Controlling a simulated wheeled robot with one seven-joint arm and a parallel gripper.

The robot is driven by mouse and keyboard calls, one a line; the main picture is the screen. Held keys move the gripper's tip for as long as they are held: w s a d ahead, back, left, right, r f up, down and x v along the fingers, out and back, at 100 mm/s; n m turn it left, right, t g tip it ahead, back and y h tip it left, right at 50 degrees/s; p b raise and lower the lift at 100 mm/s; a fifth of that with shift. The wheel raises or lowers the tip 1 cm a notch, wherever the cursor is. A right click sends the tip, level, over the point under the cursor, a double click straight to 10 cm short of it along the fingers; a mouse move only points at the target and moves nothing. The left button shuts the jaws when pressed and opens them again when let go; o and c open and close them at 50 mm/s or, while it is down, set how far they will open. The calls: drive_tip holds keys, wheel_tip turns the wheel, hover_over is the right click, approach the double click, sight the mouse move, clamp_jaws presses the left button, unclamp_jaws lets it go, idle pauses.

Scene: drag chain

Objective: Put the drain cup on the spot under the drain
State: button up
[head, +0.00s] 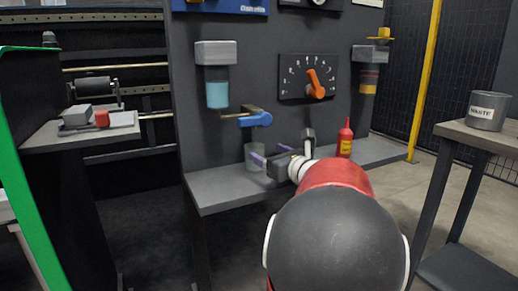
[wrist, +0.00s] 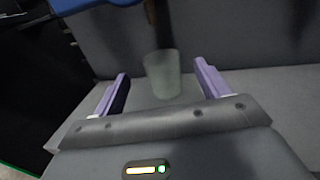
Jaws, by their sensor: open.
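The drain cup, a clear greenish cup (head: 253,158), stands upright on the grey shelf under the panel. It also shows in the wrist view (wrist: 162,74). My gripper (head: 271,154) is open, its purple fingers (wrist: 161,70) on either side of the cup with gaps visible in the wrist view. The drain valve with its blue handle (head: 257,119) and brass pipe is on the panel above the cup. The blue handle also shows at the top of the wrist view (wrist: 75,4). I cannot make out a marked spot on the shelf.
A red bottle (head: 345,140) stands on the shelf (head: 222,198) to the right of my gripper. A reservoir with blue fluid (head: 217,93) hangs above left. A dial with an orange knob (head: 315,84) is on the panel. A waste bin (head: 488,110) stands on a side table.

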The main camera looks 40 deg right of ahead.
drive_tip(key=shift+s+a, duration=0.1)
drive_tip(key=shift+s, duration=1.25)
drive_tip(key=a+n+g+y, duration=0.1)
drive_tip(key=a+n, duration=0.1)
drive_tip(key=a, duration=0.2)
drive_tip(key=w+a+n+g+y+p, duration=0.1)
drive_tip(key=a+n+y, duration=0.1)
drive_tip(key=a, duration=0.3)
drive_tip(key=a+n+g+y+p, duration=0.1)
drive_tip(key=a+n, duration=0.3)
drive_tip(key=a, duration=0.1)
drive_tip(key=shift+w+a+f+y, duration=0.1)
drive_tip(key=shift+w+f+y, duration=0.15)
drive_tip(key=shift+f+y, duration=0.15)
drive_tip(key=s+a+f+n+g+y+p, duration=0.1)
drive_tip(key=s+a+f+n+g+p, duration=0.25)
drive_tip(key=a+n, duration=0.5)
drive_tip(key=s+a+f+n+g, duration=0.2)
drive_tip(key=s+a+n+g, duration=0.3)
drive_tip(key=s+a+n, duration=0.4)
drive_tip(key=s+f+n+h+p, duration=0.1)
drive_tip(key=s+n+h, duration=0.3)
drive_tip(key=n, duration=0.7)
drive_tip(key=shift+s+a+f+g+h+p, duration=0.3)
drive_tip(key=shift+s+a+g+p, duration=0.25)
drive_tip(key=shift+s, duration=0.4)
